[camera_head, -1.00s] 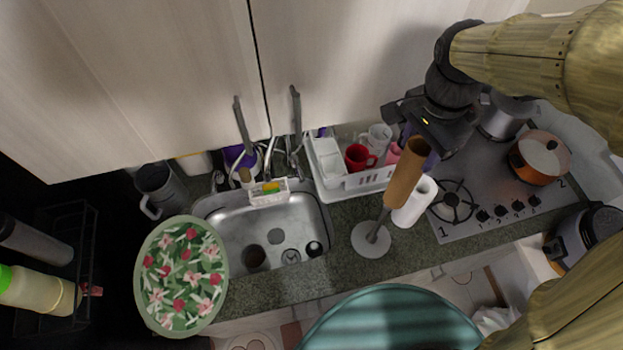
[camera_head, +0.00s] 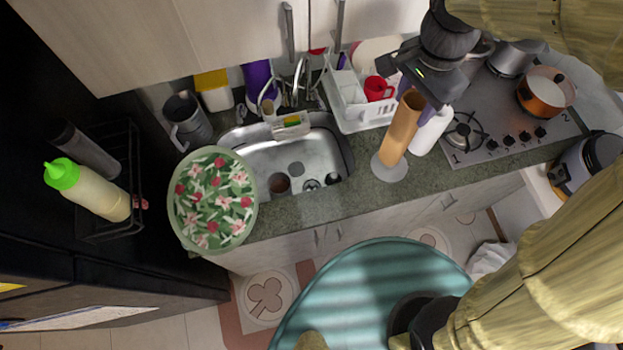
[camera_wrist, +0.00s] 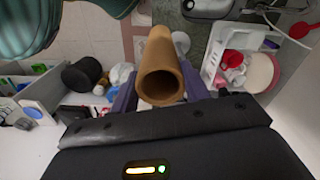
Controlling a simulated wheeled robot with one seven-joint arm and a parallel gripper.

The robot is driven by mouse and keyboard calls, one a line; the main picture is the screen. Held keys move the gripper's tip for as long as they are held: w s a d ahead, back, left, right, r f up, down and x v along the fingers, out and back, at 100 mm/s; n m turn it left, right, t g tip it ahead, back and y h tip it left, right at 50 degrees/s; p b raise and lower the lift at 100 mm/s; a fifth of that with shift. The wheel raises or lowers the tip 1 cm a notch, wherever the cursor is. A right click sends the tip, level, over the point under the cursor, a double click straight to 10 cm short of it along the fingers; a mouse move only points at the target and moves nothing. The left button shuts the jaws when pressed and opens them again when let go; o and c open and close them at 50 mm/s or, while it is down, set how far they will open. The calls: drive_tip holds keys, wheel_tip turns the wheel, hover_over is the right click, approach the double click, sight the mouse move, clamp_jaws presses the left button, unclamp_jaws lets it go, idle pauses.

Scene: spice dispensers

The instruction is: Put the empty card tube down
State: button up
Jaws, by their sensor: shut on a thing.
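The empty card tube (camera_head: 402,128) is brown and tilted, with its open end up, in the head view. My gripper (camera_head: 416,95) is shut on it and holds it above the counter. In the wrist view the tube (camera_wrist: 162,72) stands out between the purple fingers of my gripper (camera_wrist: 158,98), with its hollow end facing the camera. In the head view the tube's lower end overlaps the grey round base of a paper holder (camera_head: 390,168). I cannot tell whether they touch.
A white roll (camera_head: 431,131) stands right of the tube. The dish rack (camera_head: 350,105) with a red mug (camera_head: 378,89) is behind it, the hob (camera_head: 492,150) to the right, the sink (camera_head: 300,150) to the left. The counter front (camera_head: 330,200) is bare.

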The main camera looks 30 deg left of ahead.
drive_tip(key=w+d+f+n, duration=0.2)
drive_tip(key=w+d+f, duration=0.2)
drive_tip(key=d+f, duration=0.55)
drive_tip(key=w+d+f+n, duration=0.1)
drive_tip(key=w+d+f, duration=0.45)
drive_tip(key=f, duration=0.75)
drive_tip(key=w+d+f+n, duration=0.2)
drive_tip(key=w+d+f, duration=0.2)
drive_tip(key=d+f, duration=0.55)
wheel_tip(320, 180, down, 18)
drive_tip(key=a+b, duration=0.2)
drive_tip(key=b, duration=1.5)
drive_tip(key=shift+s, duration=0.15)
drive_tip(key=shift+f, duration=0.1)
